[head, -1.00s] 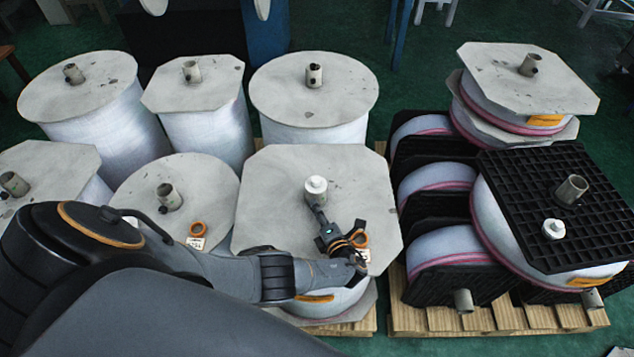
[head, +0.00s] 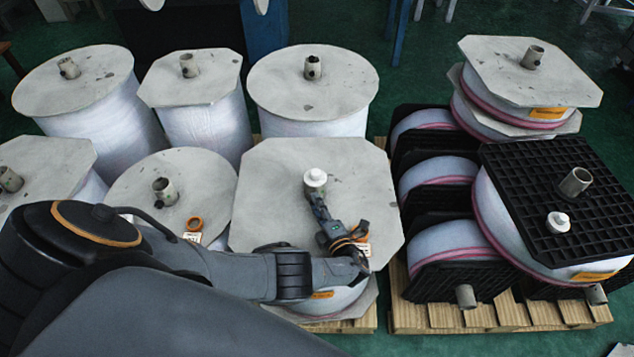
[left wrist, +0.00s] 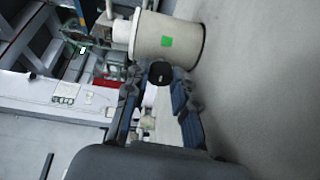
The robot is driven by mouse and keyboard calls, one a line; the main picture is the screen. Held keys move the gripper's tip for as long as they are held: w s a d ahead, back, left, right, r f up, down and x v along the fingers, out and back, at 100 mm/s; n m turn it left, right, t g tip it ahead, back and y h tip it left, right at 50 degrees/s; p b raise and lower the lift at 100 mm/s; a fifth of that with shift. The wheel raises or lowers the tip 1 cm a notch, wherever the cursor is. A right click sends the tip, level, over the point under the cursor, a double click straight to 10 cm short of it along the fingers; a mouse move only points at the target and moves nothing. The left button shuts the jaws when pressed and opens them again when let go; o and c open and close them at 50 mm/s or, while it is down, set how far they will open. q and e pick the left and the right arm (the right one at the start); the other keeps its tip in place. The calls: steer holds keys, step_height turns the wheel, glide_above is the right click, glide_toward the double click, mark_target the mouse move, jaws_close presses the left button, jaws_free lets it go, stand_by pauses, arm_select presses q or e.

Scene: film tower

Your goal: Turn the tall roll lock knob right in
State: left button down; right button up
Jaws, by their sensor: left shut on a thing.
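The tall roll stands front centre under a pale eight-sided board (head: 275,185). A pale core tube with a white cap (head: 315,178) rises from the board. In the left wrist view the core tube (left wrist: 185,38) carries a green square, and a round black knob (left wrist: 160,72) sticks out of its side. My left gripper (head: 313,197) reaches the core from the front. Its fingers (left wrist: 160,88) flank the black knob and are shut on it. In the head view the gripper hides the knob. My right gripper is not in view.
Other wrapped rolls with bare cores stand behind and left, including a round-topped roll (head: 165,215) with an orange ring. At right, a black grid board (head: 560,190) bears another white cap (head: 558,222). A wooden pallet (head: 440,320) lies beneath the right stack.

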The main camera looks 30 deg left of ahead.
arm_select(q)
steer(key=c, duration=1.1)
jaws_free()
steer(key=shift+w, duration=0.1)
